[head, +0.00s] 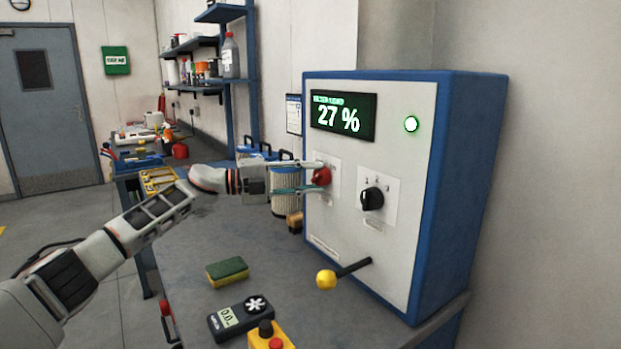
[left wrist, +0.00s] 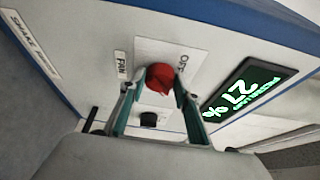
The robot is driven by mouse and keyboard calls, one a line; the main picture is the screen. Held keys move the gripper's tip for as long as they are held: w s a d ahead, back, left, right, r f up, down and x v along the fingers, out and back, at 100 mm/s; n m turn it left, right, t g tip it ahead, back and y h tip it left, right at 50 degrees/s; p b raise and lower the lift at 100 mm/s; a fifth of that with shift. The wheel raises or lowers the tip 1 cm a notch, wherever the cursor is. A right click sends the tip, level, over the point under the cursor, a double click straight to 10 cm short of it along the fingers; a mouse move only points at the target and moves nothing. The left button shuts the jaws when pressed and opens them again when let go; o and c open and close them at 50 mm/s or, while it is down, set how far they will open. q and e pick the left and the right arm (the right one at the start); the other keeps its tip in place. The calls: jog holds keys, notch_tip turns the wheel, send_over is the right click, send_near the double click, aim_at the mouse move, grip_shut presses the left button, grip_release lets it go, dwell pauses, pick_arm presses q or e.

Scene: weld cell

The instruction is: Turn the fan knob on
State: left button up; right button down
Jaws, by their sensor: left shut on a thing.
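The red fan knob (head: 321,176) sits on a white plate at the left of the control cabinet's front panel. My left gripper (head: 312,177) reaches it from the left, with its fingers shut on the knob. The cabinet (head: 340,235) is light grey with a blue frame. My right gripper is not in view.
A black selector knob (head: 372,198) is right of the red one. A lever with a yellow ball (head: 326,280) sticks out below. On the bench lie a sponge (head: 227,271), a handheld meter (head: 240,318) and a yellow box with buttons (head: 269,338).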

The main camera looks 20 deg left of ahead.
pick_arm(q)
jog(key=o, duration=1.1)
jog(key=shift+o, duration=0.2)
jog(key=v, duration=1.2)
